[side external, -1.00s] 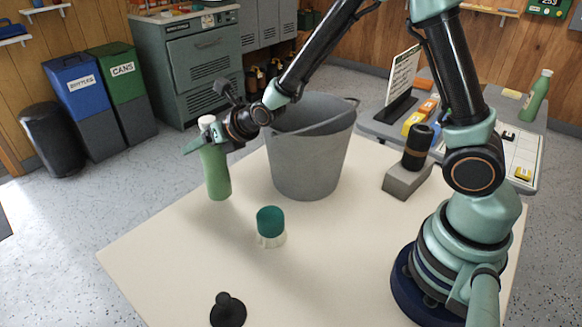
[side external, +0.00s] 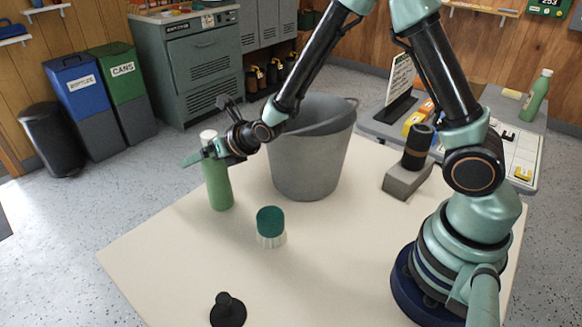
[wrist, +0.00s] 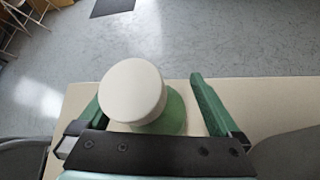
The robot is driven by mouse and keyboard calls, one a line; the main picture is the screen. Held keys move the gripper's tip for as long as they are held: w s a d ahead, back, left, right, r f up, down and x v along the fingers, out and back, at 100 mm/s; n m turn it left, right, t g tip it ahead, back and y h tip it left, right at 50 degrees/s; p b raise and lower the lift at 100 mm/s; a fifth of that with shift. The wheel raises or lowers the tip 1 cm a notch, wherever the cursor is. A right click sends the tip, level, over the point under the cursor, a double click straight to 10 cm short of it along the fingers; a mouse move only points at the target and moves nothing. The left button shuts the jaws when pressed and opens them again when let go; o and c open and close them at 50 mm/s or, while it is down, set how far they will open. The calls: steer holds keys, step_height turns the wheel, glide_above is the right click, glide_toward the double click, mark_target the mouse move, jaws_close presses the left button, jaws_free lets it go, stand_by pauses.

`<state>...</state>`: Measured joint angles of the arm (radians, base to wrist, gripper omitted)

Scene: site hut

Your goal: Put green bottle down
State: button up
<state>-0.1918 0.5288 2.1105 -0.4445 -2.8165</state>
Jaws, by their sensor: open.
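The green bottle (side external: 218,185) with a white cap stands upright near the far left edge of the cream table (side external: 180,270). Its base appears to rest on the table. My gripper (side external: 203,157) is at the bottle's upper part, just below the cap. In the wrist view, my gripper (wrist: 152,88) is open, with the bottle's white cap (wrist: 132,92) between the fingers, closer to the left one. A gap shows between the bottle (wrist: 172,112) and the right finger. The cap hides much of the bottle there.
A grey bucket (side external: 305,165) stands right of the bottle. A teal-topped clear jar or brush (side external: 270,225) and a black knobbed object (side external: 228,310) are nearer. A grey block (side external: 405,182) holding a dark cylinder (side external: 417,148) is at right.

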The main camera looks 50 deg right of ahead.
steer(key=shift+r, duration=0.1)
steer(key=s+d+r+m+g, duration=0.1)
steer(key=s+d+r+m, duration=0.2)
steer(key=s+r+m, duration=0.2)
steer(key=s+d+r+m+g+h, duration=0.1)
steer(key=s+r+m, duration=0.4)
steer(key=s+m, duration=0.5)
steer(key=s+d+r+m+g+h, duration=0.1)
steer(key=s+d+r+m+g, duration=0.2)
steer(key=m, duration=1.6)
steer(key=s+d+r, duration=0.2)
steer(key=s+d, duration=0.1)
steer(key=s, duration=0.2)
steer(key=shift+s, duration=0.35)
